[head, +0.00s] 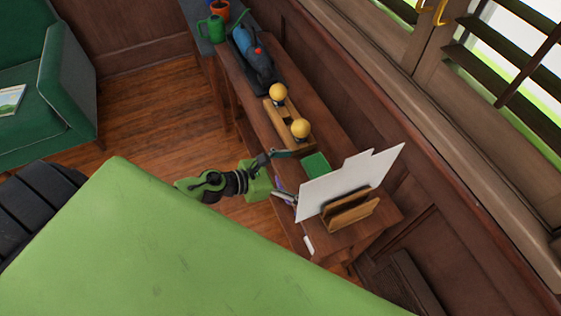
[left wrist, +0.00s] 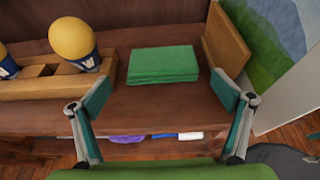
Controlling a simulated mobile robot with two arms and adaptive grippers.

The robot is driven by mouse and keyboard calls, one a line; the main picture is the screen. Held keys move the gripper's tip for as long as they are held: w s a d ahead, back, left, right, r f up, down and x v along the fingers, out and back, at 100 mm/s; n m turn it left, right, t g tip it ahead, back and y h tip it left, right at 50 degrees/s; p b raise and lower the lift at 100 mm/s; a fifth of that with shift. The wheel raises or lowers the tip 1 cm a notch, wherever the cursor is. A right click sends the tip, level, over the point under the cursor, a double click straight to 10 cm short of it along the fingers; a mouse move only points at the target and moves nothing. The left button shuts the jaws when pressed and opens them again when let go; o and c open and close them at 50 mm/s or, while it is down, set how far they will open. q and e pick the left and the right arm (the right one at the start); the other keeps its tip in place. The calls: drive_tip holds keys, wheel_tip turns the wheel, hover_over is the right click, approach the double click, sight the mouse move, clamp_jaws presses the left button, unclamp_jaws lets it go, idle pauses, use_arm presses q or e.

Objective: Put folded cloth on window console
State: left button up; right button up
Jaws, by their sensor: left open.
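The folded cloth is a flat green stack (head: 315,164), lying on the brown wooden console (head: 343,240) under the window. In the left wrist view the cloth (left wrist: 163,65) lies flat on the console top (left wrist: 155,104), with its layered front edge toward me. My left gripper (head: 281,175) is at the console's room-side edge, beside the cloth. It is open and empty; in the left wrist view its two fingers (left wrist: 161,94) are spread wide with the cloth ahead between them, apart from it. My right gripper is not in view.
Beside the cloth stand a wooden holder (head: 349,209) with a white panel (head: 347,179) and a wooden block (head: 286,122) with yellow-topped items. A dark blue object (head: 254,57) stands farther along. Purple (left wrist: 127,139) and white items show below the front edge. A green armchair (head: 62,76) stands left.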

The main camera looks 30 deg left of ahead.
use_arm(q)
drive_tip(key=b+v, duration=0.1)
drive_tip(key=v, duration=0.6)
drive_tip(key=a+f+n+y, duration=0.4)
drive_tip(key=a+f+n, duration=0.4)
drive_tip(key=f+n, duration=0.4)
drive_tip(key=s+a+f+n+g+y, duration=0.1)
drive_tip(key=s+a+f+n+y, duration=0.1)
drive_tip(key=s+f+n, duration=0.45)
drive_tip(key=s+a+f+n+g+y, duration=0.2)
drive_tip(key=s+a+f+n, duration=0.15)
drive_tip(key=f+n, duration=0.65)
drive_tip(key=s+d+f+n+g, duration=0.2)
drive_tip(key=s+d+f+n, duration=0.2)
drive_tip(key=s, duration=0.4)
drive_tip(key=s+d+f+n+g, duration=0.2)
drive_tip(key=s+d+f+n, duration=0.2)
drive_tip(key=s+f, duration=0.2)
drive_tip(key=s+d+f+n+g, duration=0.2)
drive_tip(key=s+d+f+n, duration=0.2)
drive_tip(key=s, duration=0.6)
drive_tip(key=shift+f+n+g, duration=0.3)
drive_tip(key=shift+f+n, duration=0.05)
drive_tip(key=shift+f, duration=0.2)
